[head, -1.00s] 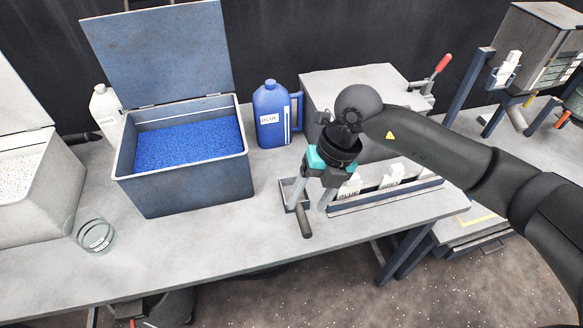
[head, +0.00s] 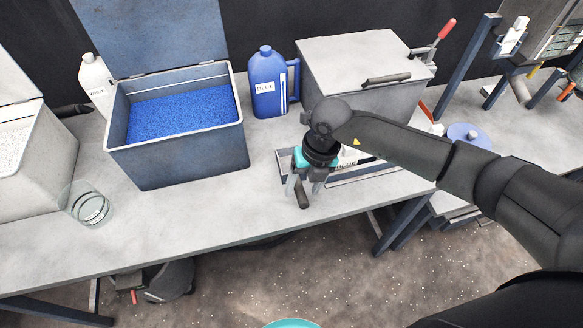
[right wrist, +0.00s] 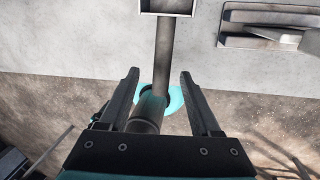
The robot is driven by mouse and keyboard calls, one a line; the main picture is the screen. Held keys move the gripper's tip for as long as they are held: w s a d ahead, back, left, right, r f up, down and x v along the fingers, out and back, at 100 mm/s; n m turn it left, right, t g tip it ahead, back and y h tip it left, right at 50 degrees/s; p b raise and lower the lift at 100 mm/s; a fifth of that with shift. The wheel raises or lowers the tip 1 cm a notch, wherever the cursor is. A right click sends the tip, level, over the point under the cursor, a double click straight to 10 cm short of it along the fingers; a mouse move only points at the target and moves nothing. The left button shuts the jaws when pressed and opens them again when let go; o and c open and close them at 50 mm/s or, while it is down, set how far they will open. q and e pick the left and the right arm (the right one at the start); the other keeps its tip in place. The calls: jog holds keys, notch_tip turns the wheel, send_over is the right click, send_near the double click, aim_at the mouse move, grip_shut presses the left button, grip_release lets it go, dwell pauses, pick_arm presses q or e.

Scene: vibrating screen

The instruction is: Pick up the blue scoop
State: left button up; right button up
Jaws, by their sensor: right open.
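The scoop has a dark grey handle (head: 302,194) that sticks out toward the front edge of the bench; its pan is mostly hidden by my gripper in the head view. In the right wrist view, the handle (right wrist: 163,62) runs between my fingers up to a square metal pan (right wrist: 168,6), cut off at the top edge. My right gripper (head: 303,188) is low over the handle. In the right wrist view, my right gripper (right wrist: 160,88) is open, its fingers on either side of the handle, with gaps visible. My left gripper is out of view.
An open blue-grey bin (head: 178,160) of blue granules stands left, with a glass beaker (head: 92,207) and a bin of white granules (head: 30,165) beyond. A blue jug (head: 268,90) and a grey lidded box (head: 355,60) stand behind. A rack (head: 375,174) lies close right.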

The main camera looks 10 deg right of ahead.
aim_at(302, 191)
jog(key=shift+w+a+f, duration=0.1)
jog(key=shift+w+f, duration=0.05)
jog(key=shift+f, duration=0.8)
jog(key=shift+w+a+f, duration=0.1)
jog(key=shift+f, duration=0.85)
jog(key=shift+c, duration=0.2)
grip_shut()
